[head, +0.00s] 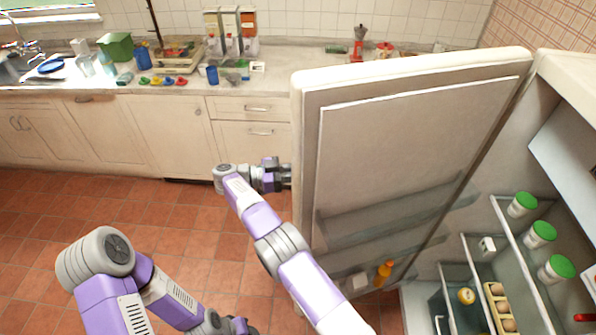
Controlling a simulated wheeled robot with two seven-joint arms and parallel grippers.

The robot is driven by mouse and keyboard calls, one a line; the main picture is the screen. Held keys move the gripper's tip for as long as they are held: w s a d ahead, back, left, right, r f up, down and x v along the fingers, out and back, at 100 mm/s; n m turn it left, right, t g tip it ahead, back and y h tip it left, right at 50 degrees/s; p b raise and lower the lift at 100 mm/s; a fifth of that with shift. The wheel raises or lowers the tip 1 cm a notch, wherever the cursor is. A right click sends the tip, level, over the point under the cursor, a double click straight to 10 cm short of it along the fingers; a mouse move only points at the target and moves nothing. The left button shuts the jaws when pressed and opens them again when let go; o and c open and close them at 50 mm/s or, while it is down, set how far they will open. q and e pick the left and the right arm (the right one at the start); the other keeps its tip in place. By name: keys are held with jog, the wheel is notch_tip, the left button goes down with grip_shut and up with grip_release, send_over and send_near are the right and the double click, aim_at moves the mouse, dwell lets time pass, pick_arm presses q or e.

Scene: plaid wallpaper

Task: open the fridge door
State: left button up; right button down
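The fridge door (400,150) stands wide open, its inner face with clear shelves turned toward me. The open fridge interior (562,190) shows at the right. My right arm reaches up from the bottom centre, and its gripper (284,177) is at the door's free left edge. The fingertips meet or pass behind that edge, so I cannot tell whether they touch the door or how far apart they are. The door's outer face and handle are hidden. My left arm is folded low at the left, with its dark end (240,326) cut off by the bottom edge.
Inside the fridge are green-lidded jars (540,234) and an egg tray (499,306). An orange bottle (384,272) stands in the door's lower shelf. A cluttered counter (290,70) with cabinets runs along the back wall. The tiled floor (150,215) at left is clear.

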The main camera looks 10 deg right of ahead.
jog(key=shift+w+d+r, duration=0.1)
jog(key=shift+d+r, duration=0.1)
jog(key=shift+d, duration=0.2)
